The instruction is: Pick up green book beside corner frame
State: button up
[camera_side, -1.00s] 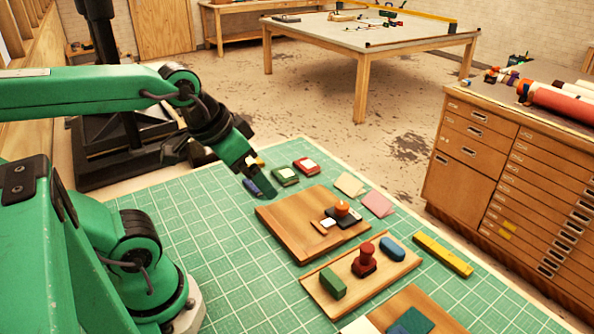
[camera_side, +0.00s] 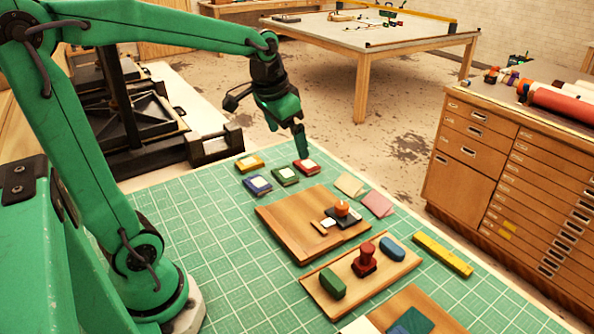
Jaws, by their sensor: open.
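A small green book-like block with a white label (camera_side: 285,176) lies flat on the green mat, between a blue one and a red one. A larger dark green-blue flat piece (camera_side: 410,322) lies on a wooden board at the bottom edge, cut off by the frame. A wooden board with raised edges (camera_side: 275,224), possibly the corner frame, lies in front of the small green block. My gripper (camera_side: 301,143) is open and empty, its tip pointing down just above or behind the red block (camera_side: 306,166). Any contact cannot be told.
Blue (camera_side: 257,185) and yellow (camera_side: 250,164) labelled blocks lie close to the green one. A wooden tray (camera_side: 313,292) holds a green block, red stamp and blue piece. A yellow bar (camera_side: 442,253) lies right. The mat's left part is clear.

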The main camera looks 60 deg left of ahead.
jog(key=w+a+f+g, duration=0.2)
jog(key=w+a+f, duration=0.5)
jog(key=w+a, duration=0.25)
jog(key=g, duration=0.1)
send_near(285, 174)
jog(key=shift+w+d+h, duration=0.15)
jog(key=shift+h, duration=0.25)
jog(key=shift+a+f, duration=0.3)
jog(key=shift+f, duration=0.05)
jog(key=shift+f, duration=0.1)
jog(key=shift+f, duration=1.2)
jog(key=shift+f, duration=0.1)
jog(key=shift+w+a+f, duration=0.1)
jog(key=shift+f, duration=1.15)
jog(key=shift+a+f, duration=0.15)
jog(key=shift+f, duration=1.1)
jog(key=shift+c, duration=0.2)
jog(key=c, duration=1)
